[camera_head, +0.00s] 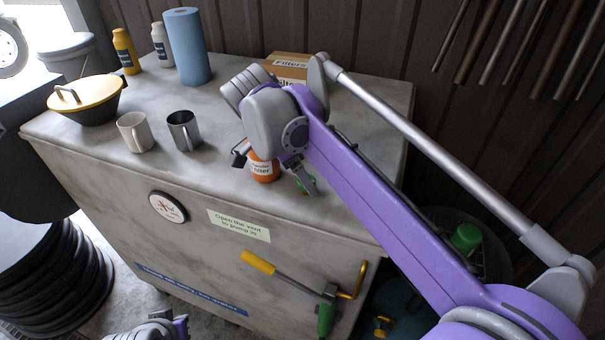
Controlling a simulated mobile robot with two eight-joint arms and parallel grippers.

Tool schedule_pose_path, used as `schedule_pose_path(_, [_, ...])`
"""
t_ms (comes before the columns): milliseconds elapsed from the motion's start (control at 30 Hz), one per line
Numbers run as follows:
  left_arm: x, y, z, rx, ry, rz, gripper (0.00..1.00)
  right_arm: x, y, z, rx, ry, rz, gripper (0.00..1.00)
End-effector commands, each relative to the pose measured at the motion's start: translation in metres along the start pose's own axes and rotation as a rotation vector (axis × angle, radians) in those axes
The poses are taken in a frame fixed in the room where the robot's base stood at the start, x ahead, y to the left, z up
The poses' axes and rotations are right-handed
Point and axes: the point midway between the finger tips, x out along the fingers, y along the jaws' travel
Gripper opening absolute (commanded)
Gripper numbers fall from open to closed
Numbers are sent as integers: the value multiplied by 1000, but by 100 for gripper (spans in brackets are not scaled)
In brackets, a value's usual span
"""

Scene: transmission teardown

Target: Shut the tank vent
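The grey tank-like cabinet (130,185) carries a label (239,225) that reads like "Open the vent to pump in". On its top, an orange labelled can (262,170) stands near the front edge. A small green part (309,185) shows just right of it; I cannot tell whether either is the vent. My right gripper (271,167) is above the top with its fingers spread, one on each side of the can in the picture; contact is not clear. My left gripper (158,328) is at the bottom edge, mostly cut off.
Two mugs (135,132) (184,130), a yellow-lidded bowl (88,98), a blue roll (187,46), bottles (125,50) and a Filters box (289,66) stand on top. A yellow-handled lever (258,262) and green handle (325,318) are on the front.

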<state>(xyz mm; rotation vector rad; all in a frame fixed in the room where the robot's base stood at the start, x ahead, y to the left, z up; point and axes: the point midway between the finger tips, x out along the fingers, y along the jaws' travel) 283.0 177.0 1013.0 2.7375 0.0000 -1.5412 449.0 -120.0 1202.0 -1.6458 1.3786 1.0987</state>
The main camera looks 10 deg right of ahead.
Motion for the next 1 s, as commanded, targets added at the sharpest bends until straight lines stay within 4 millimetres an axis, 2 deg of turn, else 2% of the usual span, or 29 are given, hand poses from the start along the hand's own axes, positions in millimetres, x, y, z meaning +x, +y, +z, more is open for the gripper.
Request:
schedule_pose_path(167, [-1,0,-2,0,2,0,0,-14,-1,0,-2,0,-1,78])
schedule_pose_path(500, [-3,0,-6,0,7,0,0,-81,-1,0,-2,0,-1,78])
schedule_pose_path(600, [-3,0,-6,0,7,0,0,-95,-1,0,-1,0,-1,78])
schedule_pose_path(800, [-3,0,-6,0,7,0,0,-108,0,0,-1,0,0,78])
schedule_pose_path(1000, [-3,0,-6,0,7,0,0,-108,0,0,0,0,0,78])
